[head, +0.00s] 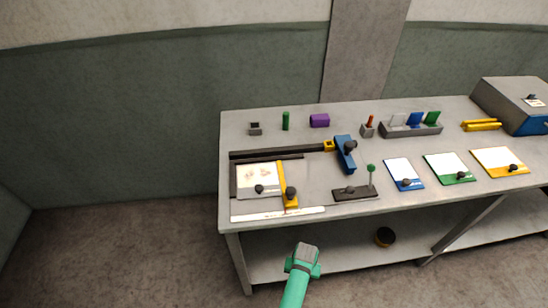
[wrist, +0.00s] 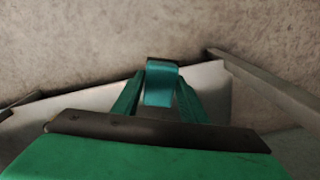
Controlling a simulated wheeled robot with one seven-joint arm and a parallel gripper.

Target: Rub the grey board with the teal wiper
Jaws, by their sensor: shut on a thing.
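In the wrist view my gripper (wrist: 160,92) is shut on the teal wiper (wrist: 161,86), a small teal block with a dark far edge between the two fingers. In the head view my gripper (head: 303,258) is low in front of the workbench, apart from the board; the wiper cannot be made out there. The pale grey board (head: 262,176) lies flat at the bench's left front, with brownish smudges and a black knob. Dark bars border its back and left, and a yellow bar (head: 287,184) with a black knob stands at its right.
The workbench (head: 345,216) has a blue clamp (head: 345,155) on a dark rail behind the board and a green-knobbed lever (head: 370,180) to its right. Blue, green and yellow boards (head: 403,172) lie farther right. A pale strip (head: 278,214) runs along the front edge. A dark round thing (head: 384,237) sits on the lower shelf.

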